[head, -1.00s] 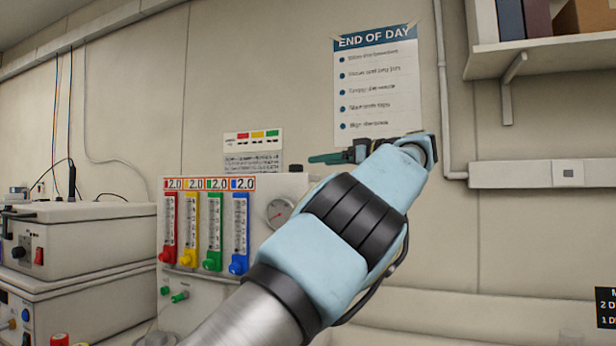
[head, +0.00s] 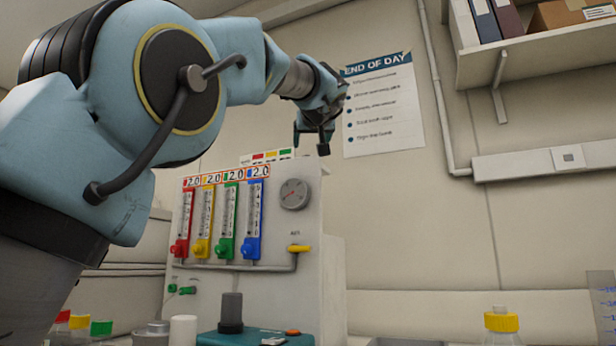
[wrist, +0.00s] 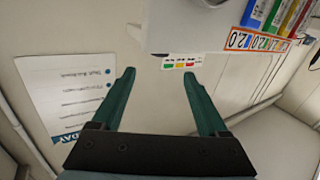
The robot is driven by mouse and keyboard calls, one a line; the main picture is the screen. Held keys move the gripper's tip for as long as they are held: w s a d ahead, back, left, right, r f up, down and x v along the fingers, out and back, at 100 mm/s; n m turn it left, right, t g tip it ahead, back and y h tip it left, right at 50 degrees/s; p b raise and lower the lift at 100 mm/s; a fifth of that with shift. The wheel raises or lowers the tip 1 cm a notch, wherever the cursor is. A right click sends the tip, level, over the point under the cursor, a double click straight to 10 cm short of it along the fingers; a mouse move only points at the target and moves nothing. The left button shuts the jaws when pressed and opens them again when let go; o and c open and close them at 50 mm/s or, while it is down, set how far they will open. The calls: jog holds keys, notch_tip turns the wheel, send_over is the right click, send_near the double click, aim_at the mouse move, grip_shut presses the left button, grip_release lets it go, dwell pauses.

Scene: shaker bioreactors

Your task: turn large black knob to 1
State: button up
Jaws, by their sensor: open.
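A dark grey-black upright cylinder (head: 231,312), which looks like the large black knob, stands on a low teal device (head: 252,338) at the bottom of the head view. I cannot read any scale or mark on it. My gripper (head: 311,142) is high above and to the right of it in the picture, beside the top of the flowmeter panel. In the wrist view my gripper (wrist: 158,82) has its two green fingers spread, with nothing between them. The knob does not show in the wrist view.
The white flowmeter panel (head: 310,235) has coloured tubes, a gauge (head: 294,194) and a yellow lever (head: 299,249). A white cylinder (head: 183,330) stands left of the teal device. A yellow-capped bottle (head: 501,322) stands at right. A shelf (head: 545,45) is upper right.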

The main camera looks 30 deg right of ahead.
jog(key=p+x, duration=0.2)
jog(key=x, duration=0.1)
jog(key=p+x, duration=0.2)
jog(key=x, duration=0.1)
jog(key=p+x, duration=0.2)
jog(key=x, duration=0.1)
jog(key=shift+w+r, duration=0.2)
jog(key=shift+r, duration=0.05)
jog(key=shift+w+d+f+p, duration=0.15)
jog(key=shift+w+d+p, duration=0.1)
jog(key=shift+w+p, duration=0.2)
jog(key=shift+c, duration=0.4)
grip_shut()
